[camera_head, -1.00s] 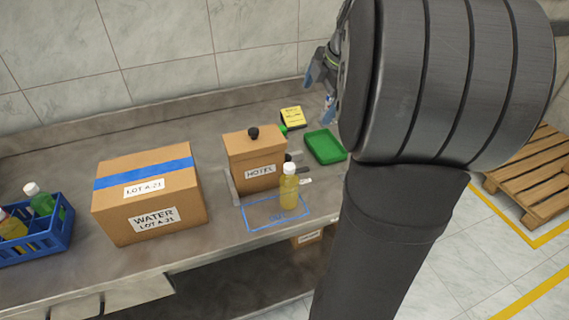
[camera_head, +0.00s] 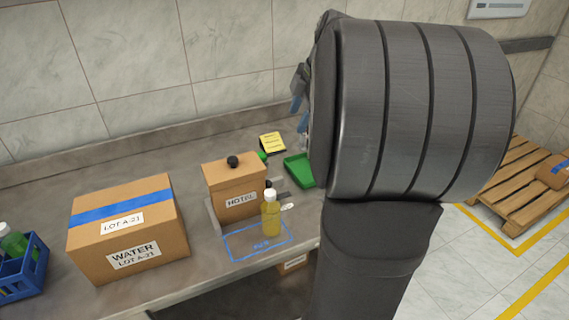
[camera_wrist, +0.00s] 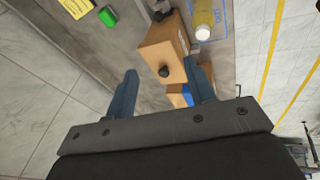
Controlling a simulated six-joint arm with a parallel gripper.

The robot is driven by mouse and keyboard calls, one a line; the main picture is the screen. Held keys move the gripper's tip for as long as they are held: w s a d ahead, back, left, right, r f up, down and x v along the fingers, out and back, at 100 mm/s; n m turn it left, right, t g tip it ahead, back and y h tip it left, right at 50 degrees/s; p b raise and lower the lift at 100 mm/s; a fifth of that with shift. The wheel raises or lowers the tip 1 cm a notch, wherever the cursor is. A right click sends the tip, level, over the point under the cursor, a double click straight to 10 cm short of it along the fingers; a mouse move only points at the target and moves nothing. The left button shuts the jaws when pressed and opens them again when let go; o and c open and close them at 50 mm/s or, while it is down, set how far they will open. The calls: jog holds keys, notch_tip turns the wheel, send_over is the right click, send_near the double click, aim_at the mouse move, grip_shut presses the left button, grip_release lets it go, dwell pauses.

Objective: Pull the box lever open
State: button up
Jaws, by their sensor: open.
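The box is a brown carton labelled HOTEL (camera_head: 238,190) on the steel bench in the head view. It has a black round knob (camera_head: 232,161) on top. A dark part, perhaps the lever, shows at its right side behind the bottle; I cannot tell its shape fully. In the wrist view the box (camera_wrist: 166,44) and its knob (camera_wrist: 164,71) lie beyond my fingers. My gripper (camera_wrist: 163,78) is open and empty, with its two blue-grey fingers apart, above the bench. In the head view my own arm hides most of the gripper.
A yellow bottle (camera_head: 271,215) stands in front of the box by a blue marked outline (camera_head: 257,243). A green tray (camera_head: 299,171) and yellow note (camera_head: 272,142) lie behind. A big WATER carton (camera_head: 128,228) and a blue crate (camera_head: 20,283) stand left.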

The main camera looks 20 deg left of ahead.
notch_tip(320, 180, down, 2)
jog(key=w+m, duration=0.1)
jog(key=m, duration=0.5)
jog(key=m+g+y, duration=0.1)
jog(key=m+g, duration=0.1)
jog(key=m, duration=2.8)
send_near(269, 181)
jog(key=x, duration=0.9)
jog(key=shift+f, duration=0.3)
jog(key=shift+c, duration=0.2)
